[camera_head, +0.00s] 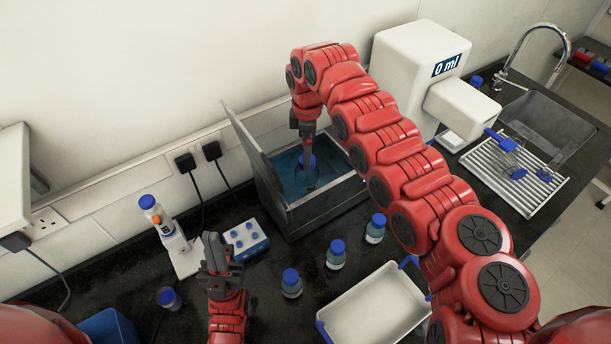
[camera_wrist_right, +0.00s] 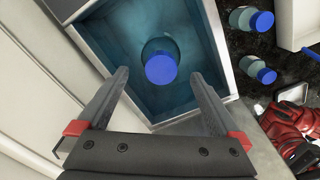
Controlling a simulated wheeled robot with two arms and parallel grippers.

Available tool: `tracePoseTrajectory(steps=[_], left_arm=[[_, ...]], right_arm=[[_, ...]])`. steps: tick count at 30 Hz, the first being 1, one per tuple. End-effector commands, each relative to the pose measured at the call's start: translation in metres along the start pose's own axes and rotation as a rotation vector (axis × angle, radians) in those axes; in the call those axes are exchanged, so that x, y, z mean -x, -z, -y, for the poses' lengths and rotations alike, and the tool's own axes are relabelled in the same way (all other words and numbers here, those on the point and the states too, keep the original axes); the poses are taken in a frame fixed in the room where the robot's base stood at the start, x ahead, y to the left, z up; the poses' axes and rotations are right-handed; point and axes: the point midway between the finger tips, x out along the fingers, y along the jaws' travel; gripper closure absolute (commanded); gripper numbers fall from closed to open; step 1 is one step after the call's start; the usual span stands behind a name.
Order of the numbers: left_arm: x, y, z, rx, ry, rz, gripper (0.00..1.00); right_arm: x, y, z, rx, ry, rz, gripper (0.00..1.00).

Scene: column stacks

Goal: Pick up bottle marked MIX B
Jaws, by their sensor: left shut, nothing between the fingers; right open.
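A blue-capped bottle (camera_head: 307,161) stands in the blue-lined grey bath (camera_head: 325,214), whose lid is raised. In the right wrist view, its round cap (camera_wrist_right: 161,69) shows from above. My right gripper (camera_head: 307,137) reaches down over the bath; it is open, its fingers on either side of the cap in the wrist view. Whether they reach its height is unclear. Three more blue-capped bottles (camera_head: 291,283), (camera_head: 336,254), (camera_head: 376,228) stand upright on the counter. No MIX B marking is readable on any bottle. My left gripper (camera_head: 215,250) is shut and empty, left of the counter bottles.
A white tray (camera_head: 374,308) with blue handles lies front centre. A blue-and-white block (camera_head: 245,238) and a white stand (camera_head: 165,226) are at left. The "0 ml" dispenser (camera_head: 413,58), drying rack (camera_head: 510,187) and sink (camera_head: 548,125) are at right. The bath walls surround the bottle.

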Motion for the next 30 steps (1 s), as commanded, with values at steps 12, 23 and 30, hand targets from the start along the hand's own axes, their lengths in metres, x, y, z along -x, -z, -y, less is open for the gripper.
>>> tracePoseTrajectory(steps=[12,23,30], left_arm=[[-0.001,0.0,0.0,0.0,0.0,0.0,1.0],[0.007,-0.001,0.0,0.0,0.0,0.0,1.0],[0.005,-0.001,0.0,0.0,0.0,0.0,1.0]], right_arm=[[-0.057,0.0,0.001,0.001,0.0,0.0,0.0],[-0.106,-0.002,0.002,0.001,0.001,0.001,0.0],[-0.107,-0.002,0.002,0.0,0.0,0.001,0.0]])
